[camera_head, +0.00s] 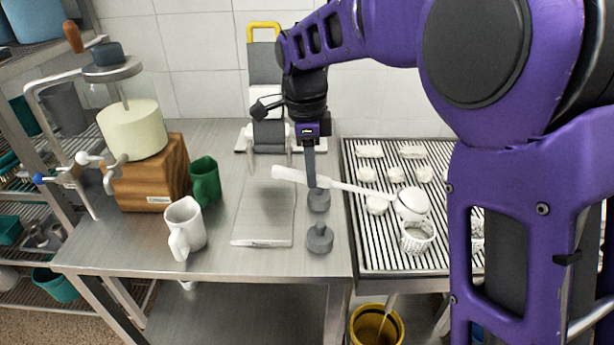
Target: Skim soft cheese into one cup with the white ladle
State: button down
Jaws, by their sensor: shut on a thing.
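My gripper (311,178) is shut on the handle of the white ladle (350,187), above the right part of the steel table. The ladle lies nearly level, with its handle end to the left and its bowl (412,204) to the right. The bowl is just above or in front of a white perforated cup (417,238) on the ribbed drain tray (385,264); I cannot tell whether they touch. What the bowl holds is not clear. Several pale cheese pieces (396,174) sit on the tray behind. My arm hides the tray's right part.
A white mug (184,228) and a green mug (205,181) stand on the left table, beside a wooden-based press with a pale cheese block (133,130). A scale, a flat clear board (266,213) and grey weights (320,238) are near the middle. A yellow bucket (377,325) is below.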

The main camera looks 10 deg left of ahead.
jog(key=shift+w+d+r+y, duration=0.1)
jog(key=shift+d+r+y, duration=0.2)
jog(key=shift+r, duration=0.25)
jog(key=shift+w+d+r+y, duration=0.1)
jog(key=shift+d+r+y, duration=0.1)
jog(key=shift+r+y, duration=0.3)
jog(key=shift+d+r+y, duration=0.2)
jog(key=shift+d+r, duration=0.05)
jog(key=shift+r, duration=0.4)
jog(key=shift+w+d+r+g+y+p, duration=0.2)
jog(key=shift+d+r+y+p, duration=0.35)
jog(key=shift+d+r, duration=0.4)
jog(key=shift+w+d+r+g+y+p, duration=0.2)
jog(key=shift+d+r+y+p, duration=0.1)
jog(key=shift+d+r+y, duration=0.55)
jog(key=shift+w+d+r+g+y, duration=0.2)
jog(key=shift+d+r+y, duration=0.3)
jog(key=shift+d+r, duration=0.4)
jog(key=shift+w+d+r+g+y, duration=0.15)
jog(key=shift+d+r+y, duration=0.4)
jog(key=shift+d, duration=0.55)
jog(key=shift+r, duration=0.1)
